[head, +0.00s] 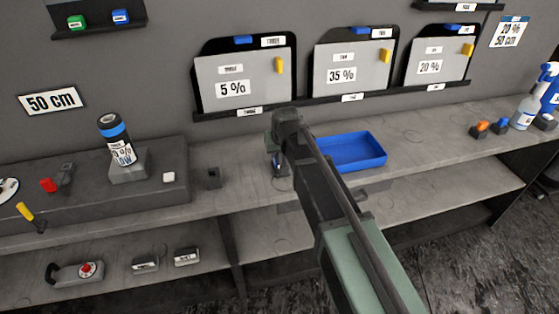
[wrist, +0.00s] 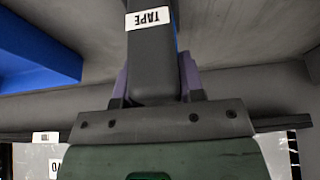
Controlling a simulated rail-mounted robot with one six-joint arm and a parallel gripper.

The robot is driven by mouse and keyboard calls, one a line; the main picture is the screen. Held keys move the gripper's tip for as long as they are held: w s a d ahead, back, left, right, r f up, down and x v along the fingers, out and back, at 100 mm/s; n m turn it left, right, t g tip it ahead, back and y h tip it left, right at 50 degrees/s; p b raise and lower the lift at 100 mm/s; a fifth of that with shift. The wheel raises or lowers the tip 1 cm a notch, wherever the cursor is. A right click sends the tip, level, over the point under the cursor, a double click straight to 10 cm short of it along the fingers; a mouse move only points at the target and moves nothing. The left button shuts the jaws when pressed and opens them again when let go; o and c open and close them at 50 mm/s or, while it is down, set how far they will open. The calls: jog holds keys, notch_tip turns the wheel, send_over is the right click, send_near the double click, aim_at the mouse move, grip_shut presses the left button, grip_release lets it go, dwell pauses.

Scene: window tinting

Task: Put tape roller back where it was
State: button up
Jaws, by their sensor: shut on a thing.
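The tape roller (wrist: 152,62) is a dark block with a white "TAPE" label, seen upside down in the wrist view. My gripper (wrist: 155,82) is shut on it, with a purple finger on either side. In the head view my gripper (head: 279,168) is over the grey bench, just left of the blue tray, and my arm hides most of the roller. I cannot tell whether the roller touches the bench.
The blue tray (head: 352,150) is close on the right. A roll on a stand (head: 128,170) is farther left. Panels marked 5 % (head: 215,72), 35 % and 20 % stand behind.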

jog(key=shift+p, duration=0.3)
jog(key=shift+f, duration=0.3)
jog(key=o, duration=1)
jog(key=shift+r, duration=0.1)
jog(key=p+v, duration=1.1)
jog(key=v, duration=0.1)
jog(key=shift+r, duration=0.2)
jog(key=shift+s+d, duration=0.1)
jog(key=s+d+f+m+g+h, duration=0.1)
jog(key=s+d+m+g, duration=0.2)
jog(key=s+d, duration=1.5)
jog(key=shift+s+d+f+g, duration=0.25)
jog(key=shift+s+g, duration=0.1)
jog(key=shift+g, duration=0.25)
